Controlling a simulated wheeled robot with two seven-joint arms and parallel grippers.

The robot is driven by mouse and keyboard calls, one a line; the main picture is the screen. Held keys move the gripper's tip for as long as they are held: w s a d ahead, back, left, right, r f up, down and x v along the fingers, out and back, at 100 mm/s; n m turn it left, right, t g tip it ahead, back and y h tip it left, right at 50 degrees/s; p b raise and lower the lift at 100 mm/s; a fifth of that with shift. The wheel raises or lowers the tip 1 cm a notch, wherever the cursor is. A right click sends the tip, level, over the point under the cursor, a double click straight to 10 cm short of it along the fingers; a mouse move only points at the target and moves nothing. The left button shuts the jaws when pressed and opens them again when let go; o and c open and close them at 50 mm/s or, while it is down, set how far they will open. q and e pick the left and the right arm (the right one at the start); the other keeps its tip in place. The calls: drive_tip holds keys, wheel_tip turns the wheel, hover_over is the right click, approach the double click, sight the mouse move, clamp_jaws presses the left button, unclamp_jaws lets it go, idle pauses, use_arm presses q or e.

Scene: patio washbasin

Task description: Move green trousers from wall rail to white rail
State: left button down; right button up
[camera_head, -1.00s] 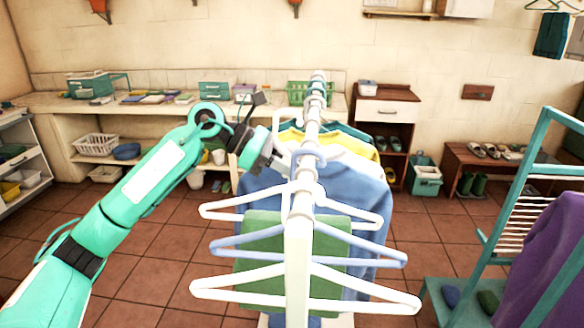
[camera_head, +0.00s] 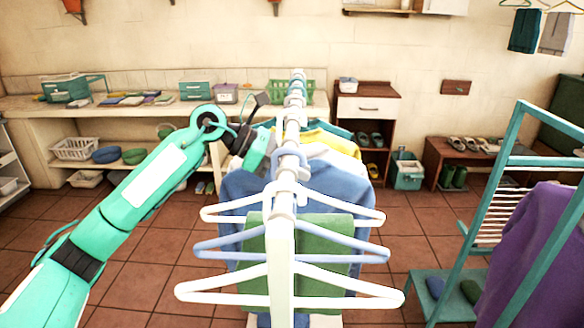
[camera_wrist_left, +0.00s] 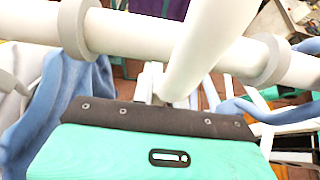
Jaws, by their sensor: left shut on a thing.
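Dark green trousers (camera_head: 525,30) hang from a hanger on the wall at the upper right, beside grey trousers (camera_head: 557,33). The white rail (camera_head: 281,262) runs away from me down the middle, with empty hangers in front and garments behind. A brighter green cloth (camera_head: 325,243) hangs under it among the near hangers. My left gripper (camera_head: 266,157) is at the left side of the rail, near the blue garment, far from the wall trousers. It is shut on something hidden. The left wrist view shows the white rail (camera_wrist_left: 140,38) close above the gripper body. My right gripper is out of view.
A purple garment (camera_head: 530,255) hangs on a teal rack (camera_head: 490,190) at the right. A brown cabinet (camera_head: 383,89) and a bench (camera_head: 440,150) stand along the wall. A counter (camera_head: 30,107) runs along the back left. Tiled floor is clear between rail and rack.

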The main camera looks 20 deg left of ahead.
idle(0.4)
use_arm(q)
drive_tip(key=shift+f+b, duration=1.1)
drive_tip(key=shift+f, duration=0.15)
drive_tip(key=c, duration=1.3)
unclamp_jaws()
drive_tip(key=shift+a+f, duration=0.1)
drive_tip(key=shift+s+a, duration=0.1)
drive_tip(key=shift+a, duration=0.2)
drive_tip(key=s+a+b, duration=0.1)
drive_tip(key=a, duration=0.2)
drive_tip(key=s+a+b, duration=0.1)
drive_tip(key=a+b, duration=0.1)
drive_tip(key=a, duration=0.2)
drive_tip(key=s+a+b, duration=0.1)
drive_tip(key=a, duration=0.2)
drive_tip(key=shift+a+b, duration=0.35)
drive_tip(key=shift+s+a, duration=0.25)
drive_tip(key=shift+a, duration=0.2)
drive_tip(key=shift+f, duration=0.15)
